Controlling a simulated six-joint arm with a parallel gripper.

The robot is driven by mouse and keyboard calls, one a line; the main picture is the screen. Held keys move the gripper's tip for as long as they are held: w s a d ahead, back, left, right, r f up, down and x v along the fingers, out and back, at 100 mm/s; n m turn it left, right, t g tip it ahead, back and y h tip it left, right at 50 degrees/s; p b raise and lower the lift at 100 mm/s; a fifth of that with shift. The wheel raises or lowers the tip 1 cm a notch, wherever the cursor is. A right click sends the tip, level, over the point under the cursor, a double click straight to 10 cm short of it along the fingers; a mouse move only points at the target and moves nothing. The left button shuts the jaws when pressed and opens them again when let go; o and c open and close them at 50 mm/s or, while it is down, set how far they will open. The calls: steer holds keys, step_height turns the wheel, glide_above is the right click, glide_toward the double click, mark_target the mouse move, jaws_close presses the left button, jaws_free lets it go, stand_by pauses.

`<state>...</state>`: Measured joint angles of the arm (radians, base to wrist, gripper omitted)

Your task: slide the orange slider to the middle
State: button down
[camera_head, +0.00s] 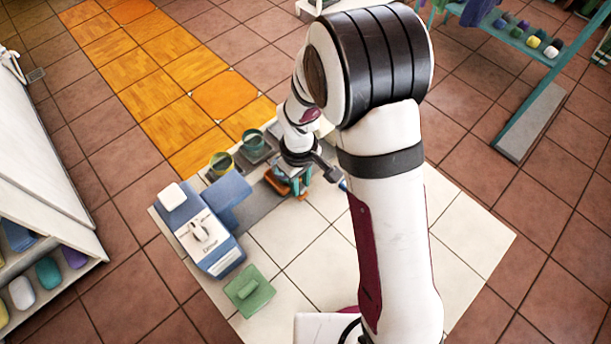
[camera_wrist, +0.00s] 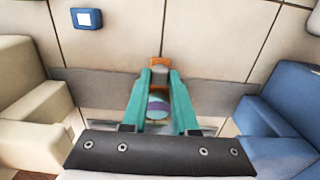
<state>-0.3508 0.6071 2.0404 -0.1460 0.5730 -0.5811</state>
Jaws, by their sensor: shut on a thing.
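The orange slider (camera_head: 280,184) is on a grey strip (camera_head: 262,204) on the white tiled table, partly hidden by my gripper. My gripper (camera_head: 297,184) has teal fingers and points down at it. In the wrist view the teal fingers (camera_wrist: 159,74) are shut on the orange slider (camera_wrist: 157,63), whose orange end shows just past the fingertips. The grey strip (camera_wrist: 95,84) runs sideways there, visible on both sides of the slider. Part of the slider is hidden between the fingers.
A blue device with a white top (camera_head: 200,232) stands left of the strip, and a green block (camera_head: 250,290) lies in front. Teal cups (camera_head: 220,163) stand behind. In the wrist view, a cream block (camera_wrist: 25,90) and a blue block (camera_wrist: 285,105) flank my gripper.

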steer(key=c, duration=0.7)
jaws_free()
steer(key=shift+r, duration=0.1)
step_height(320, 180, up, 16)
steer(key=shift+f, duration=0.2)
steer(key=s+d+r+m, duration=0.1)
steer(key=s+d+m, duration=0.2)
steer(key=s+m, duration=0.2)
steer(key=s+d+r+m+y, duration=0.1)
steer(key=s+d+m, duration=0.2)
steer(key=s, duration=0.5)
steer(key=s+d+m, duration=0.2)
steer(key=s+m, duration=0.4)
steer(key=s, duration=0.1)
steer(key=shift+s+d+r+m+y, duration=0.25)
steer(key=shift+d+r+m+y, duration=0.05)
steer(key=shift+d+r+y, duration=0.1)
